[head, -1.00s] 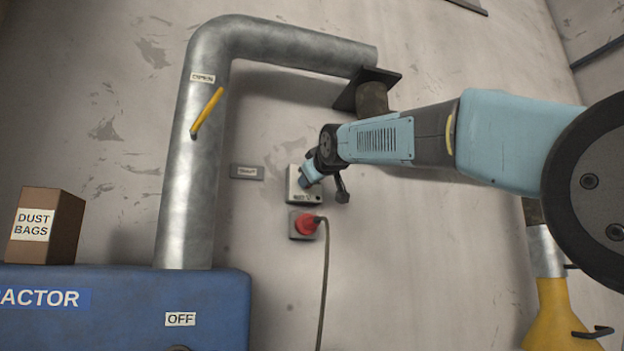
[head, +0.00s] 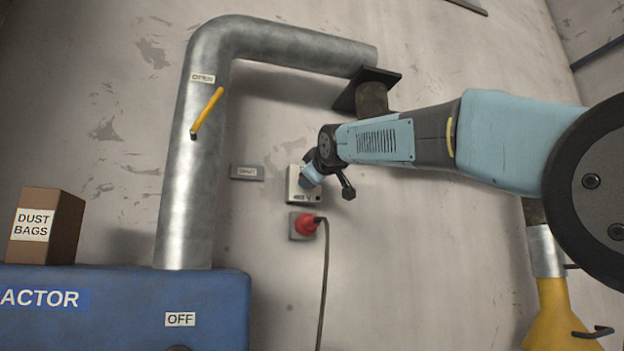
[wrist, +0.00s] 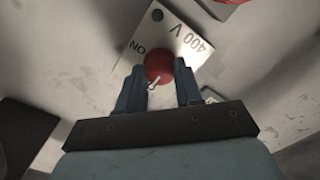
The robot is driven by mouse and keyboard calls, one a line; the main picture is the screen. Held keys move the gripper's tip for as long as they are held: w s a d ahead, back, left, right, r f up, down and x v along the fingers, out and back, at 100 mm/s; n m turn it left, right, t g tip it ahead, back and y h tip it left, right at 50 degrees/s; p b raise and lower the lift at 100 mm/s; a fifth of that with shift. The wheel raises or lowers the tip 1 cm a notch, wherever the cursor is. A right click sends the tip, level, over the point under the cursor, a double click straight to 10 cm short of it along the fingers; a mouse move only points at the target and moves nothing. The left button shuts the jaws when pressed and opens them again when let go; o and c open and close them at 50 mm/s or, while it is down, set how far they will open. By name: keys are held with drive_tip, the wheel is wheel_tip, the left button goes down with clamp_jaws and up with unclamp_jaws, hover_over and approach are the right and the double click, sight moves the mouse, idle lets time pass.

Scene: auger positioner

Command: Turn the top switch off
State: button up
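The switch box (head: 294,193) is a pale grey plate on the wall, partly hidden by my wrist in the head view. In the wrist view the switch box (wrist: 186,35) shows the words "ON" and "400 V". Its round red knob (wrist: 158,66) sits between the fingers of my gripper (wrist: 161,72), one finger against each side. A small pale mark shows at the knob's lower edge. The gripper looks shut on the knob, tilted relative to the box. In the head view the knob is hidden behind my gripper (head: 309,178).
A large metal pipe (head: 190,180) with a yellow lever (head: 207,112) stands to the left. A blue machine (head: 120,310) with an "OFF" label carries a dust-bag box (head: 60,228).

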drive_tip(key=o, duration=0.5)
drive_tip(key=shift+f, duration=0.1)
drive_tip(key=shift+c, duration=0.2)
drive_tip(key=v, duration=1.3)
drive_tip(key=shift+s, duration=0.35)
